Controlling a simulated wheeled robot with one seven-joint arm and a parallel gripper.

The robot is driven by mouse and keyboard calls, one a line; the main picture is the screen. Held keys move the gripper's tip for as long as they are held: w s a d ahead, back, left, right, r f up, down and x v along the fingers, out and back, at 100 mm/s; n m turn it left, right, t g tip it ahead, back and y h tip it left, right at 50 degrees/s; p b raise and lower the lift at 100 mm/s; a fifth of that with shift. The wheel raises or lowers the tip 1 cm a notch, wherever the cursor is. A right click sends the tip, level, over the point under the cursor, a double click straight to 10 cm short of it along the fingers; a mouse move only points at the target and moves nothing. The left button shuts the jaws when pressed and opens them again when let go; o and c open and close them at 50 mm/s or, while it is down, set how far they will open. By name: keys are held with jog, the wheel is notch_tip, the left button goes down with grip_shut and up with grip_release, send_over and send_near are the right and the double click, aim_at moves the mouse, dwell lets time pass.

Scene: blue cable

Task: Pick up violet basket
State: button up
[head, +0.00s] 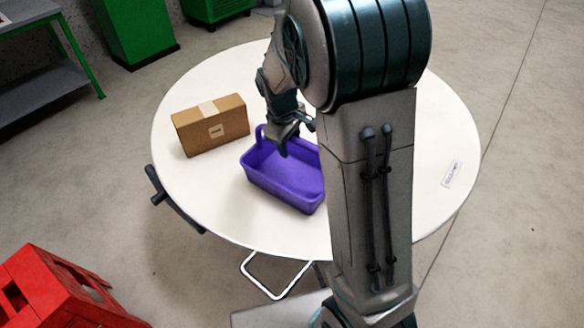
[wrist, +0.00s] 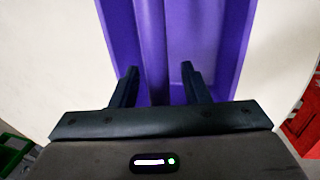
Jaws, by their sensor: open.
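The violet basket (head: 283,180) stands upright on the round white table, partly hidden behind my arm in the head view. My gripper (head: 294,142) is over the basket's far left end, near its raised handle. In the wrist view the basket (wrist: 205,30) fills the upper middle. A violet bar, which looks like the handle (wrist: 151,45), runs down between the two open fingers of my gripper (wrist: 157,82). The fingers stand on either side of it, with a gap visible. I cannot tell how deep the handle sits between them.
A cardboard box (head: 211,125) stands on the white table (head: 185,185) close to the basket's left. A small white label (head: 452,174) lies at the table's right. A red crate (head: 62,290) is on the floor at lower left. Green cabinets (head: 135,30) stand behind.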

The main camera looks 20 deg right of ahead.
grip_shut()
jog(key=shift+r, duration=0.1)
